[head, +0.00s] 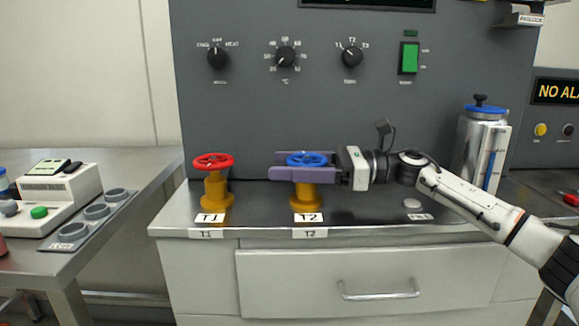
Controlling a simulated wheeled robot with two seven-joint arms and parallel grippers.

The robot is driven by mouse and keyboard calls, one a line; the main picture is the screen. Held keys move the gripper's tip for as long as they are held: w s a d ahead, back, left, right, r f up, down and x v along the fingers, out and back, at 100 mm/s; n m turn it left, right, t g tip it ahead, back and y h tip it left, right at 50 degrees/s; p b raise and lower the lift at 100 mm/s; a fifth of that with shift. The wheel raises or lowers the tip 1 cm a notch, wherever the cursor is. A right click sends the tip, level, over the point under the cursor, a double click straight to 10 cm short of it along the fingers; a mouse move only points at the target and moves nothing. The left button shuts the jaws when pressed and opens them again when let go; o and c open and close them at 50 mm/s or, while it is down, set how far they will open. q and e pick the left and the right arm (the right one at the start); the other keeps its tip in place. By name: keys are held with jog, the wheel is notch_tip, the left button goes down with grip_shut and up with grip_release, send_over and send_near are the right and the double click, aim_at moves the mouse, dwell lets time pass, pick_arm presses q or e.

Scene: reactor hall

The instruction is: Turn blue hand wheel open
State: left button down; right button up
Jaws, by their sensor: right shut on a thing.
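The blue hand wheel (307,158) sits on a yellow valve body (306,195) behind the label T2, near the middle of the steel counter. My right gripper (290,165) reaches in from the right, level with the wheel, with one purple finger on the far side and one on the near side. It is shut on the blue wheel, and the near finger hides the wheel's lower part. A red hand wheel (213,161) on a similar yellow valve stands to the left behind the label T1. My left gripper is not in view.
A grey panel with several knobs and a green switch (409,58) rises behind the counter (260,217). A metal canister (480,145) with a blue lid stands at the right, behind my right arm. A white device (58,190) is on the left table.

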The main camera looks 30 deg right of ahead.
aim_at(322, 166)
jog(key=shift+g, duration=0.3)
jog(key=o, duration=1.1)
jog(key=shift+a, duration=0.1)
jog(key=shift+c, duration=0.2)
jog(key=b+v, duration=0.1)
jog(key=v, duration=0.5)
jog(key=shift+s+d+f, duration=0.1)
jog(key=shift+d+f, duration=0.05)
jog(key=shift+d, duration=0.15)
jog(key=shift+s+d, duration=0.3)
jog(key=shift+d, duration=0.1)
